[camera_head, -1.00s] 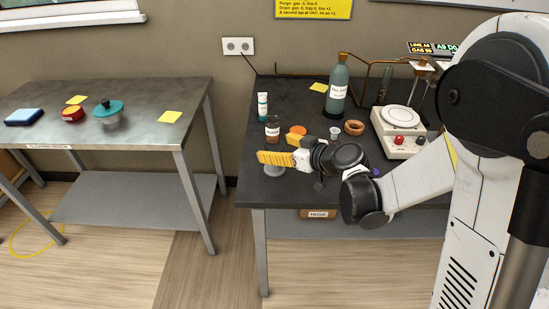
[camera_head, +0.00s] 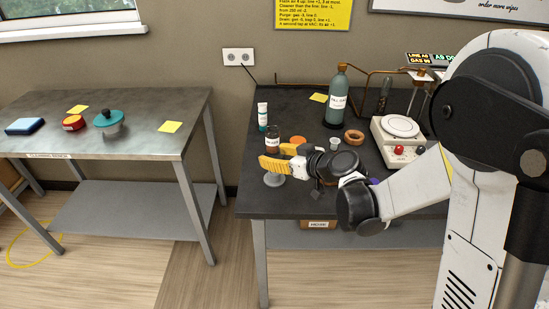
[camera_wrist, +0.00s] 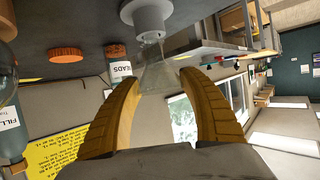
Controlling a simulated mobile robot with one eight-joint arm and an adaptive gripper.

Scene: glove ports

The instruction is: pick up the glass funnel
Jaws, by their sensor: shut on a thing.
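The glass funnel (camera_wrist: 158,76) is a clear, see-through cone between the two yellow fingers of my gripper (camera_wrist: 160,82) in the wrist view. My gripper is shut on it. The funnel's narrow end lies in line with a round grey stand (camera_wrist: 148,14); I cannot tell whether they touch. In the head view my gripper (camera_head: 275,157) is low over the left front of the dark table, just above the stand (camera_head: 274,181). I cannot make out the funnel there.
The brown beads bottle (camera_head: 272,138), an orange disc (camera_head: 298,140) and a white tube (camera_head: 262,115) stand close behind my gripper. A green bottle (camera_head: 337,98), a brown ring (camera_head: 354,137) and a white hotplate (camera_head: 400,126) are further right.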

